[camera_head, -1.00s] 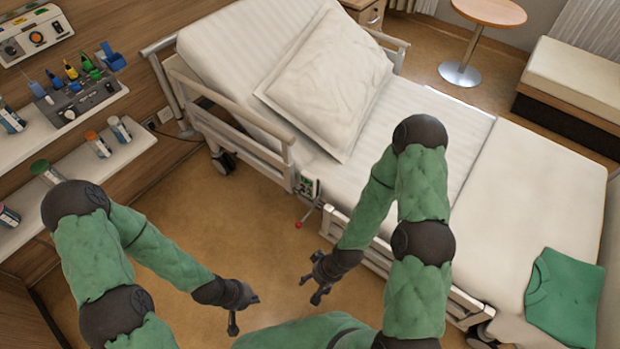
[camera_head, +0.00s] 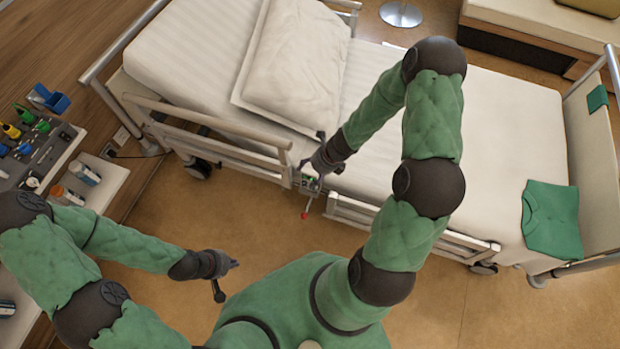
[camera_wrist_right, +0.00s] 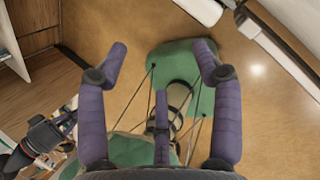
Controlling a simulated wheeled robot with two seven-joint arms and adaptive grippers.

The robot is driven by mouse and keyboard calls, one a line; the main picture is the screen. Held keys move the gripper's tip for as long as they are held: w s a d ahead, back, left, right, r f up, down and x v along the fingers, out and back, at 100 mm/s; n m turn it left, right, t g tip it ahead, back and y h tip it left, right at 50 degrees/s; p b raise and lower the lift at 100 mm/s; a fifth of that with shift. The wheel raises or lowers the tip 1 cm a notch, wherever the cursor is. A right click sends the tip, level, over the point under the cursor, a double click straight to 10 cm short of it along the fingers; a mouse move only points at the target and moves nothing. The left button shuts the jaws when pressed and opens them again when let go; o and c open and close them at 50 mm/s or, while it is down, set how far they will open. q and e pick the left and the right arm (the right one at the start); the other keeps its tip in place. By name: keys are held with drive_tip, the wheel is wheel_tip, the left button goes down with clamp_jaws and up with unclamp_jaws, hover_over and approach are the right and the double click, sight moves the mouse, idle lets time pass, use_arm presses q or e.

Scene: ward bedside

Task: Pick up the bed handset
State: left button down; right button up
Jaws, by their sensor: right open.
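My left gripper (camera_head: 226,278) is apart from the bed, low over the floor, with fingers spread and empty.
The bed's side rails (camera_head: 205,119) run beside the handset. A small red-tipped lever (camera_head: 305,214) sticks out just below it. A pillow (camera_head: 296,68) and a folded green garment (camera_head: 551,219) lie on the bed. A shelf with bottles (camera_head: 84,173) stands at left. The floor between is clear.

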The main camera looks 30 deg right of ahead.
drive_tip(key=w+d+r+n+h, duration=0.1)
drive_tip(key=d+r+n, duration=0.1)
drive_tip(key=d+n, duration=0.25)
drive_tip(key=n+b, duration=0.2)
drive_tip(key=b, duration=0.1)
hover_over(310, 173)
drive_tip(key=s+d, duration=0.1)
drive_tip(key=shift+m, duration=0.25)
drive_tip(key=f, duration=0.5)
drive_tip(key=shift+s+d+f, duration=0.15)
drive_tip(key=shift+d, duration=0.05)
drive_tip(key=b+x, duration=0.2)
drive_tip(key=x, duration=0.2)
drive_tip(key=shift+f, duration=0.3)
drive_tip(key=shift+a+f+b, duration=0.1)
drive_tip(key=shift+f+b, duration=0.25)
drive_tip(key=shift+b, duration=0.05)
drive_tip(key=shift+r, duration=0.1)
drive_tip(key=shift+c, duration=0.3)
